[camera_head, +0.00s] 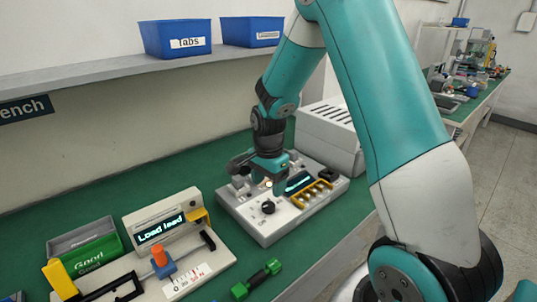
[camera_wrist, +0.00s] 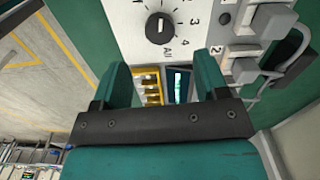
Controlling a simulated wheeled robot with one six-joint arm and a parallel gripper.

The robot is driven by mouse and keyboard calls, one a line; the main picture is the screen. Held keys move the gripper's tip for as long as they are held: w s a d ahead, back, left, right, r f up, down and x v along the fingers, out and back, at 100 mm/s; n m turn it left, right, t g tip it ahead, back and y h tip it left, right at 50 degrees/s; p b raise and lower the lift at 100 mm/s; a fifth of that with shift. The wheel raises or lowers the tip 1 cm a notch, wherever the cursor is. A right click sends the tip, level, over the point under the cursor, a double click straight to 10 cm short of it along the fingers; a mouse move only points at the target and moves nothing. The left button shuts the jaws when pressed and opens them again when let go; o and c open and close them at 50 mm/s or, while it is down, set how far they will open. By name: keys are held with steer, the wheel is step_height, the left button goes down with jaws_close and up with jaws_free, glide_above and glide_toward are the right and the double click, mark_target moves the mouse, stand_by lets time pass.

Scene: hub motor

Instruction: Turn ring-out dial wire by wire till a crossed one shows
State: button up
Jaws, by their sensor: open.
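The ring-out tester (camera_head: 265,228) is a light grey box on the green bench. Its black dial (camera_head: 268,207) sits on the panel near the front left. In the wrist view the dial (camera_wrist: 160,28) has a white pointer line, with numbers and "All" printed around it; which mark it points at I cannot tell. A small dark screen (camera_head: 299,182) with a cyan readout shows too, its text unreadable; it is partly visible in the wrist view (camera_wrist: 180,86). My gripper (camera_head: 270,184) is open and empty above the tester, its fingers (camera_wrist: 163,68) apart from the dial.
Yellow clips (camera_head: 312,194) stand on the tester's right part, and grey clamps with cables (camera_wrist: 250,45) beside the dial. A slotted grey box (camera_head: 330,130) stands behind.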

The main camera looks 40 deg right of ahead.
mark_target(268, 205)
step_height(268, 205, up, 10)
steer(key=shift+r, duration=0.2)
steer(key=shift+a, duration=0.1)
stand_by(2.0)
steer(key=s+a+r+n+y, duration=0.2)
steer(key=s+a+r+n, duration=0.1)
steer(key=s+a+n, duration=0.8)
steer(key=s+a+r+n+y, duration=0.2)
steer(key=s+a+r+n, duration=0.1)
steer(key=s+a+n, duration=0.8)
steer(key=shift+s+a+n, duration=0.15)
steer(key=shift+s+n, duration=0.05)
steer(key=shift+n, duration=0.7)
